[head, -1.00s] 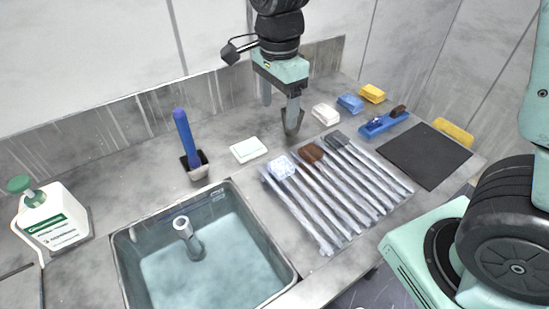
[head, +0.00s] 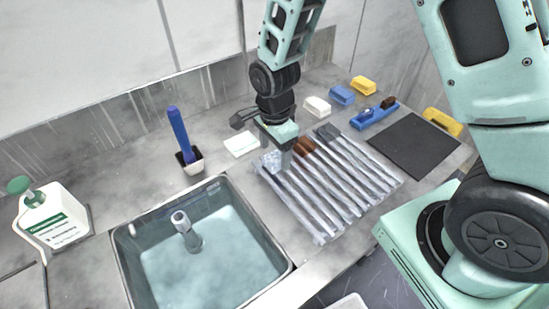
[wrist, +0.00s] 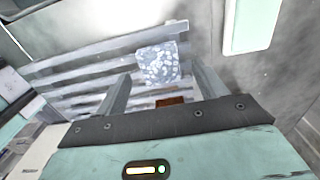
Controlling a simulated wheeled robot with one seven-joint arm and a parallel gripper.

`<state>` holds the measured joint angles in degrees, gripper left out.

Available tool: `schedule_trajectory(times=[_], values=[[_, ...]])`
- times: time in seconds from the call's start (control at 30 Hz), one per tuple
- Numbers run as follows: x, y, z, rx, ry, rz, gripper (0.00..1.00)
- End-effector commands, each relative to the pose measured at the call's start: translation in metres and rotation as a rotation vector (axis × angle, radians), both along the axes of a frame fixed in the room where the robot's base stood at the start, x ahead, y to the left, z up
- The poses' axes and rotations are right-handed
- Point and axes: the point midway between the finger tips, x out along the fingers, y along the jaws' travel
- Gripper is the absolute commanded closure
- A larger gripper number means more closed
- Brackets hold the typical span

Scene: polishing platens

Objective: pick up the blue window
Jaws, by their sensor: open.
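A pale blue, white-speckled square piece, the only likely blue window (wrist: 157,63), lies on the grey slatted rack (wrist: 75,70) in the wrist view. My gripper (wrist: 161,76) is open and empty, with the piece showing between and just beyond its two fingertips.
A brown block (head: 304,146) and a dark grey block (head: 327,132) lie close by on the rack. A white pad (head: 241,145) and the sink (head: 262,225) are to the left. White (head: 317,106), blue (head: 342,95) and yellow (head: 363,85) blocks stand behind. A dark mat (head: 413,148) lies right.

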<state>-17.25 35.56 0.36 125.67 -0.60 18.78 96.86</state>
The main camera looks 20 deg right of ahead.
Motion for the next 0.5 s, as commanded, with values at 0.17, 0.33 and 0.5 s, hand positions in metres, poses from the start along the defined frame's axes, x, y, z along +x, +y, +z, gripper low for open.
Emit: schedule_trajectory(times=[0.17, 0.33, 0.5], values=[[0.000, 0.000, -0.018, 0.000, 0.001, 0.001, 0.29], [0.000, 0.000, -0.022, 0.000, 0.000, 0.000, 0.29], [0.000, 0.000, -0.021, 0.000, 0.000, 0.000, 0.43]])
